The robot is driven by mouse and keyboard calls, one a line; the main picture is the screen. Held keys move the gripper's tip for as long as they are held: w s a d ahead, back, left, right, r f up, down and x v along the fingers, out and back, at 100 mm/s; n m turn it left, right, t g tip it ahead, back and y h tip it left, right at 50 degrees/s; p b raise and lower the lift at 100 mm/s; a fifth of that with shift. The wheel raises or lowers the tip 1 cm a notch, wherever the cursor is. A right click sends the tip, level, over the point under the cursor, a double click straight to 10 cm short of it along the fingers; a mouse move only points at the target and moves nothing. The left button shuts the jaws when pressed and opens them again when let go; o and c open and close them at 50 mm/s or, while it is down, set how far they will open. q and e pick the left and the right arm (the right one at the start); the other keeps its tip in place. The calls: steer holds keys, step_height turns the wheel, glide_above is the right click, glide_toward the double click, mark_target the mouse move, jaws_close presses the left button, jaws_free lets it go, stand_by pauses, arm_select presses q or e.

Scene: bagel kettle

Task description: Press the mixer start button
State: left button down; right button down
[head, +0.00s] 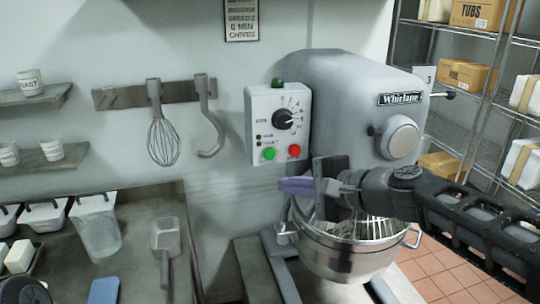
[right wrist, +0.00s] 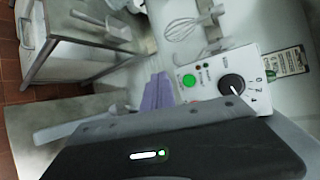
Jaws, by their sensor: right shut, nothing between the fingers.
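The mixer control panel (head: 278,125) is a white box on the wall side of the grey mixer (head: 340,95). Its green button (head: 269,154) is at the lower left, with a red button (head: 294,150) to its right and a black dial (head: 284,119) above. My right gripper (head: 284,185) is shut and empty, its purple fingers just below the panel in the head view. In the right wrist view, the purple fingers (right wrist: 157,95) show left of the panel's green button (right wrist: 190,80), with a visible gap in the picture. My left gripper's fingers do not show.
The steel mixer bowl (head: 350,255) stands below and behind my right gripper. A whisk (head: 163,140) and a dough hook (head: 210,125) hang left of the panel. A counter with tubs (head: 97,225) and a scoop (head: 165,240) is at lower left. Wire shelves with boxes (head: 468,75) stand right.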

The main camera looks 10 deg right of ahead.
mark_target(270, 154)
steer(key=shift+w, duration=0.15)
steer(key=shift+w+a+p, duration=0.15)
steer(key=shift+w+p, duration=0.25)
steer(key=shift+w, duration=1.7)
steer(key=shift+w+a+p, duration=0.1)
steer(key=shift+w+p, duration=0.25)
steer(key=shift+w, duration=1.75)
steer(key=shift+w, duration=0.4)
